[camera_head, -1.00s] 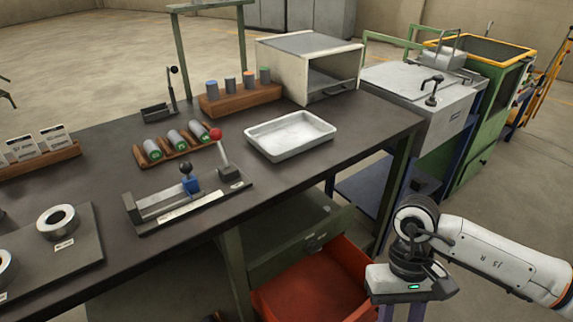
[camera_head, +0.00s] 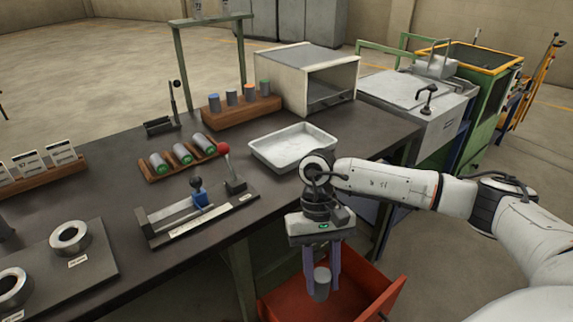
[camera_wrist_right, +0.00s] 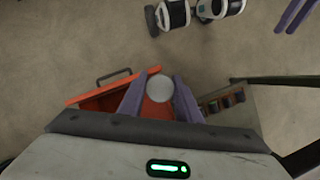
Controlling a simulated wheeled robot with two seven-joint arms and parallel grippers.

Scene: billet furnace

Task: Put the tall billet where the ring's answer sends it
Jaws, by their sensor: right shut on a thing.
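My right gripper (camera_head: 321,275) is shut on a plain grey cylinder, the billet (camera_head: 321,284). It holds the billet upright, over the open red drawer (camera_head: 392,299) in the head view. In the right wrist view the billet's round pale end (camera_wrist_right: 160,88) shows between the purple fingers, with the orange-red drawer (camera_wrist_right: 100,97) behind it. Two ring gauges, one ring (camera_head: 70,237) and another ring (camera_head: 14,286), lie empty on a dark plate at the left. My left gripper is outside the head view; purple bars like its fingers (camera_wrist_right: 296,15) show at the wrist view's edge.
On the bench are a white tray (camera_head: 258,153), a lever fixture (camera_head: 190,215), a rack (camera_head: 152,176) of lying green-ended billets, a wooden block (camera_head: 240,112) with several coloured-top billets and a card rack (camera_head: 45,172). An open-fronted box (camera_head: 290,85) stands behind.

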